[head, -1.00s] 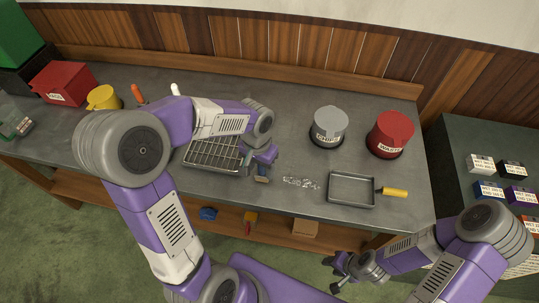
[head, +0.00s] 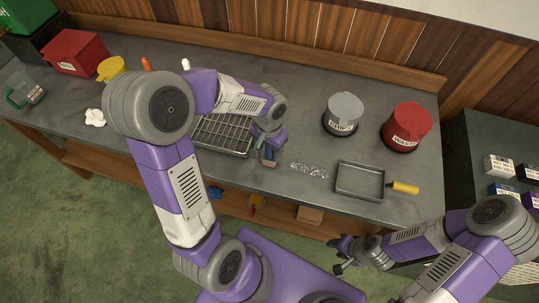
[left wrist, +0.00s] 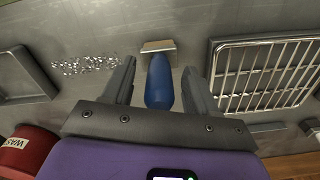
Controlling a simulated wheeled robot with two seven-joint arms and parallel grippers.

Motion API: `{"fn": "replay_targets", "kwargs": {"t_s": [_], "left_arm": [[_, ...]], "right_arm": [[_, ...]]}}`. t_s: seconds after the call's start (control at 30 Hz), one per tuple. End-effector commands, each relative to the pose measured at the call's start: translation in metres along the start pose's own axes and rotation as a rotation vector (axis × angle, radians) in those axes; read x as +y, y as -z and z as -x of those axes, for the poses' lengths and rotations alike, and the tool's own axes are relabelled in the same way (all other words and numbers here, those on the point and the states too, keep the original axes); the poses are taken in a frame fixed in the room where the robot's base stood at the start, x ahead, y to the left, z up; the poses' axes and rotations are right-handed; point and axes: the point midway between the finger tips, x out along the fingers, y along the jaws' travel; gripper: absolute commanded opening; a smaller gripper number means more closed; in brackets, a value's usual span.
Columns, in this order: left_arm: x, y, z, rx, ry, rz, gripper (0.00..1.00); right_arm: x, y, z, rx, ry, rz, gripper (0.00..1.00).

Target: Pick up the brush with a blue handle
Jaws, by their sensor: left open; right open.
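The brush with a blue handle (left wrist: 158,85) lies on the grey workbench. Its pale tan head (left wrist: 158,47) shows beyond the handle in the left wrist view. In the head view, the brush (head: 269,157) is partly hidden by my left gripper (head: 267,148). In the left wrist view, my left gripper (left wrist: 159,68) is open, with one finger on each side of the blue handle and gaps between. My right gripper (head: 341,252) is open and empty, in front of the bench at the lower right of the head view.
A wire rack (head: 222,134) lies left of the brush. Metal shavings (head: 308,170) and a yellow-handled pan (head: 360,181) lie to its right. A grey chips bin (head: 342,116) and a red waste bin (head: 407,125) stand behind. Clear bench surface separates these.

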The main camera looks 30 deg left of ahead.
Motion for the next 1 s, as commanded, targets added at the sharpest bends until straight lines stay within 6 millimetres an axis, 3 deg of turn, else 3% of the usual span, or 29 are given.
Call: {"fn": "replay_targets", "kwargs": {"t_s": [0.13, 0.5, 0.77, 1.0], "left_arm": [[0.0, 0.0, 0.001, 0.0, 0.0, 0.0, 0.55], [0.0, 0.0, 0.001, 0.0, 0.0, 0.0, 0.0], [0.0, 0.0, 0.004, 0.001, 0.001, 0.0, 0.0], [0.0, 0.001, 0.043, 0.005, 0.001, -0.001, 0.0]], "right_arm": [[0.0, 0.0, 0.0, 0.0, 0.0, 0.0, 0.43], [0.0, 0.0, 0.0, 0.0, 0.0, 0.0, 0.43], [-0.001, 0.0, 0.001, 0.0, 0.0, 0.0, 0.43], [-0.004, 0.0, 0.011, 0.0, 0.0, 0.0, 0.43]]}}
